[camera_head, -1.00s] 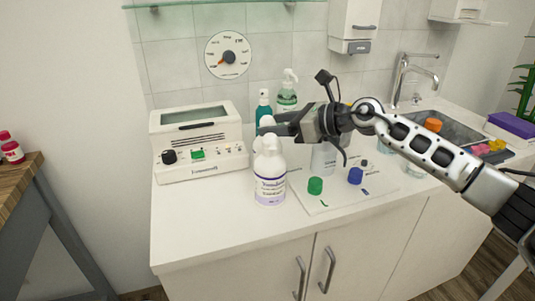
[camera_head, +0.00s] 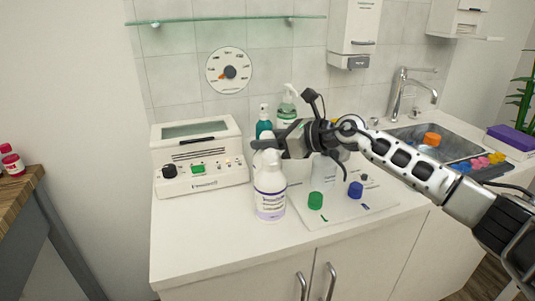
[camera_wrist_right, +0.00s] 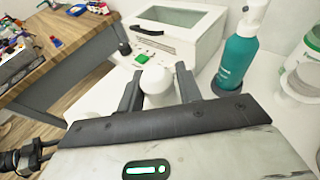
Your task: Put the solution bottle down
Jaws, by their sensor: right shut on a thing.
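The solution bottle (camera_head: 270,192) is white with a purple-edged label. It is upright over the white counter, left of the mat; its base appears to meet the counter top, but I cannot be sure of contact. My right gripper (camera_head: 268,144) reaches in from the right and is shut on its top. In the right wrist view the bottle's white rounded top (camera_wrist_right: 156,81) sits between the two dark fingers; its lower body is hidden there. My left gripper is not in view.
A white device (camera_head: 200,170) stands left of the bottle. The front counter (camera_head: 205,240) is clear.

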